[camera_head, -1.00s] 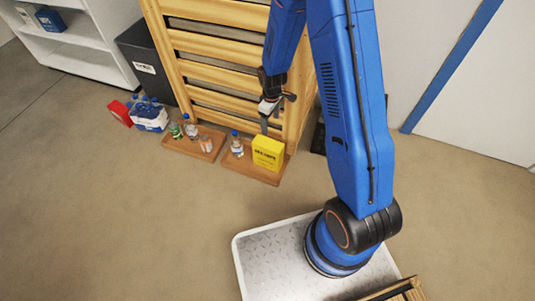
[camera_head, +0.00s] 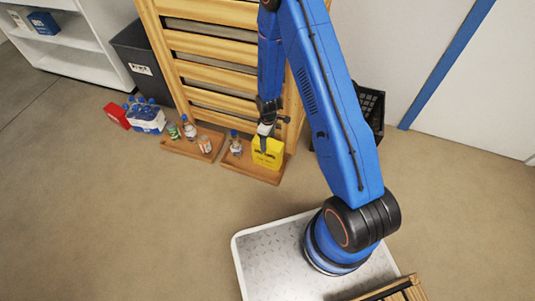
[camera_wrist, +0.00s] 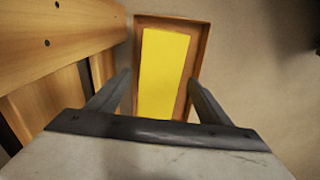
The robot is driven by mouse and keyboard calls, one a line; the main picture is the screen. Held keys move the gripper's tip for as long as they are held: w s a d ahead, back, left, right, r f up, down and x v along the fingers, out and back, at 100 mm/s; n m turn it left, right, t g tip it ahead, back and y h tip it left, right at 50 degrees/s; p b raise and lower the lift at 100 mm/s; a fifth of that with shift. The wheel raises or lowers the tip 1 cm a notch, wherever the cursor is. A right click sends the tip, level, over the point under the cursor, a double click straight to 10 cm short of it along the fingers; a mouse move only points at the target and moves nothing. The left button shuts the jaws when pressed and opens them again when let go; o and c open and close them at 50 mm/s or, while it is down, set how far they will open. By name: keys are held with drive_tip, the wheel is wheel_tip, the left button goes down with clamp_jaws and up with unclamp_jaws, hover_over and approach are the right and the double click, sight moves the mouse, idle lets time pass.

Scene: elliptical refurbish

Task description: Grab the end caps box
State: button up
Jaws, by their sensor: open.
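The end caps box is most likely the yellow box (camera_head: 270,155) with dark print, standing on the right end of a wooden tray (camera_head: 236,165) on the floor. My gripper (camera_head: 264,143) is at the box's top in the head view and covers part of it. In the wrist view my gripper (camera_wrist: 160,95) is open, one finger on each side of the yellow box (camera_wrist: 163,75). The box lies between and beyond the fingers, within the tray (camera_wrist: 180,20). I cannot tell whether the fingers touch it.
A bottle (camera_head: 235,138) stands on the same tray. A second tray (camera_head: 178,148) holds bottles and cans. A slatted wooden rack (camera_head: 215,47) rises behind the trays. A black crate (camera_head: 371,105) and a dark bin (camera_head: 145,60) stand near it. Floor in front is clear.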

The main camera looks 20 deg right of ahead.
sight(268, 153)
drive_tip(key=shift+w+f, duration=0.15)
drive_tip(key=shift+f, duration=4.45)
drive_tip(key=c, duration=1.5)
